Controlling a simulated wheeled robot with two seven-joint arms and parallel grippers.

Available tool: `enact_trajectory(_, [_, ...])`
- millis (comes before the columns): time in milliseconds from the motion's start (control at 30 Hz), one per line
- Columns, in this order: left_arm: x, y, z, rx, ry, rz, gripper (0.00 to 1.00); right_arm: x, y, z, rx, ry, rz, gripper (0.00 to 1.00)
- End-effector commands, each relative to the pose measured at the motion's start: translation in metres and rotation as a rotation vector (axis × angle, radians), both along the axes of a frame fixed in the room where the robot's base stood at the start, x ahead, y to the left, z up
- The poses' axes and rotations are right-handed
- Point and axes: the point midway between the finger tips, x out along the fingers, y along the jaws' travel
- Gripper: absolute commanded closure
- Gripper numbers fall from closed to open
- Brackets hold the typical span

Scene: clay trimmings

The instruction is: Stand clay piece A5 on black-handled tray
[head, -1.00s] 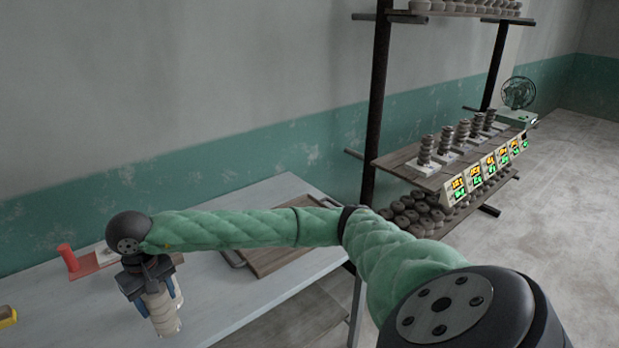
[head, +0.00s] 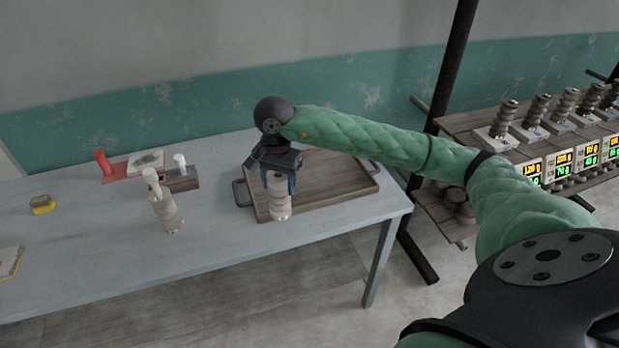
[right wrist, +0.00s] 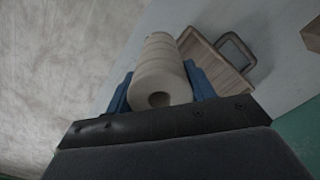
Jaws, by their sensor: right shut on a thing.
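My right gripper (head: 279,185) is shut on a pale, ringed clay piece (head: 279,203), which is upright over the front left part of the wooden tray (head: 335,163). I cannot tell whether its base touches the tray. No A5 label is readable. The tray has a dark handle (head: 240,192) at its left end. In the right wrist view the clay piece (right wrist: 161,68) sits between the blue fingers, with the tray (right wrist: 218,62) and its handle (right wrist: 238,50) beyond it. My left gripper is not in view.
Another pale clay piece (head: 168,213) with a narrow top stands on the table (head: 110,265).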

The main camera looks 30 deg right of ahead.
Motion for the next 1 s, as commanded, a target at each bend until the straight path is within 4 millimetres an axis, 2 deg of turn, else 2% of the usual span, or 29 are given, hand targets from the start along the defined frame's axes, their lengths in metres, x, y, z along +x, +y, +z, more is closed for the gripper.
enact_trajectory(500, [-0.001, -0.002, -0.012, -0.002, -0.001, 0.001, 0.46, -0.022, -0.073, 0.021, -0.014, 0.025, -0.933, 0.88])
enact_trajectory(1000, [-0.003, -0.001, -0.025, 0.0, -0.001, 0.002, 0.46, -0.045, -0.131, 0.05, -0.032, 0.025, -1.786, 0.88])
